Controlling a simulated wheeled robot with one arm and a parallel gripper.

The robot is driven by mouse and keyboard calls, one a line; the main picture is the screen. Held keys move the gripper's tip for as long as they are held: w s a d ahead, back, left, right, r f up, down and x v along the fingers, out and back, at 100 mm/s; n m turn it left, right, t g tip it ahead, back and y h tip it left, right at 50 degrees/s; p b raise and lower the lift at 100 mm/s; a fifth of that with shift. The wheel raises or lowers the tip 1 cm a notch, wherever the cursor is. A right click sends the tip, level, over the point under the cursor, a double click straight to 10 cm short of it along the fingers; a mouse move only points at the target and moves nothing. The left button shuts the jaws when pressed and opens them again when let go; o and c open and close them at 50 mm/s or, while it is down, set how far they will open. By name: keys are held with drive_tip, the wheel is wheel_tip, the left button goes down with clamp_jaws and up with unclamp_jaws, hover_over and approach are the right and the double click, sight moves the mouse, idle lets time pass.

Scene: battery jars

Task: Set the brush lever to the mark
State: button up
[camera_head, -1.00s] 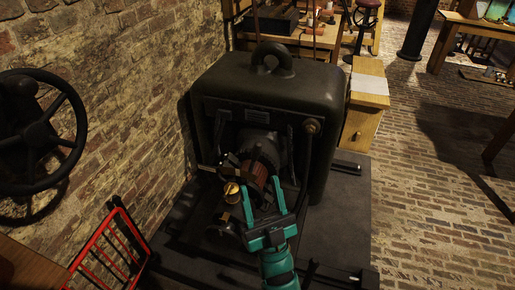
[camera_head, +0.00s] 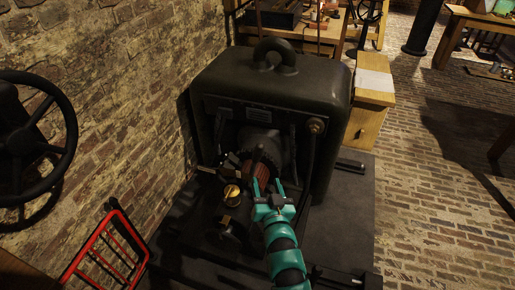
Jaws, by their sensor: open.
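A large dark machine (camera_head: 275,85) with a lifting ring on top stands on a dark base. At its open front are a round housing and a copper-coloured cylinder (camera_head: 256,168). A dark bar, possibly the brush lever (camera_head: 214,172), sticks out to the left of the cylinder. A brass knob (camera_head: 231,192) sits below it. My teal gripper (camera_head: 268,186) is open at the cylinder's right front, its fingers pointing at the machine. A dark, narrow piece shows near the left finger; I cannot tell whether it touches. The mark cannot be made out.
A black handwheel (camera_head: 62,145) stands at the left by the brick wall. A red metal frame (camera_head: 103,255) is at the lower left. A wooden cabinet (camera_head: 368,120) stands right of the machine. Brick floor is open at the right.

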sight(258, 148)
drive_tip(key=w+a, duration=0.1)
drive_tip(key=w, duration=0.9)
drive_tip(key=w+a, duration=0.1)
drive_tip(key=w, duration=0.4)
drive_tip(key=shift+w+a, duration=0.3)
drive_tip(key=shift+a, duration=0.05)
